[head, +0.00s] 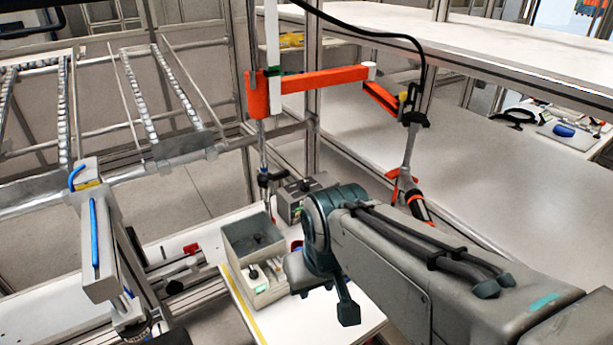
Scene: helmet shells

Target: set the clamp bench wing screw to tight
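My gripper (325,293) hangs at the end of my arm, over the right part of a small white table, just right of a grey bin. A dark fingertip shows at its lower right; the other side is partly hidden, so its opening is unclear. At the lower left is a metal rail fixture (155,262), perhaps the clamp bench, with a dark knob (175,286) and a small red part (191,248). I cannot tell which part is the wing screw or how it is set. My gripper is well to the right of this fixture.
The grey bin (240,236) with small parts stands on the white table (240,309). A grey box (291,199) stands behind it. An orange jointed arm (325,78) carries a hanging tool (408,185). Long shelves are at right.

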